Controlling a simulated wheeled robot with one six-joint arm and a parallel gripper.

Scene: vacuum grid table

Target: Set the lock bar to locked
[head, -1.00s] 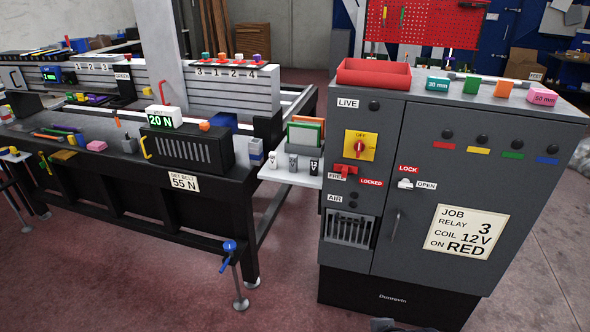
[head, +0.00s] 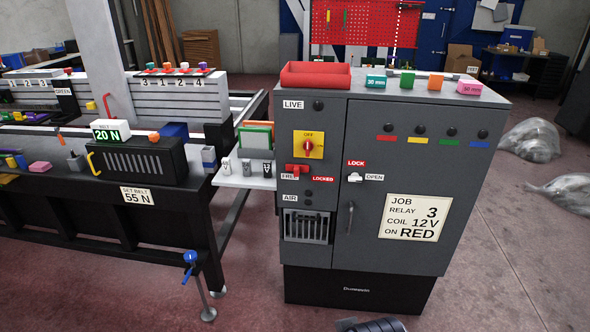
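The red lock bar (head: 297,169) is on the front of the grey cabinet (head: 330,225), below the yellow switch plate. It sits between a FREE label (head: 288,177) on its left, which it partly covers, and a red LOCKED label (head: 323,180) on its right. Its downward tab is on the FREE side. My gripper is not recognisable in the head view; only a dark rounded part of my own body shows at the bottom edge. Nothing touches the bar.
A red rotary switch on a yellow plate (head: 308,145) reads OFF above the bar. A white latch (head: 355,177) on the door sits between LOCK and OPEN labels. A small shelf (head: 245,182) juts out left of the cabinet. The floor before the cabinet's right side is clear.

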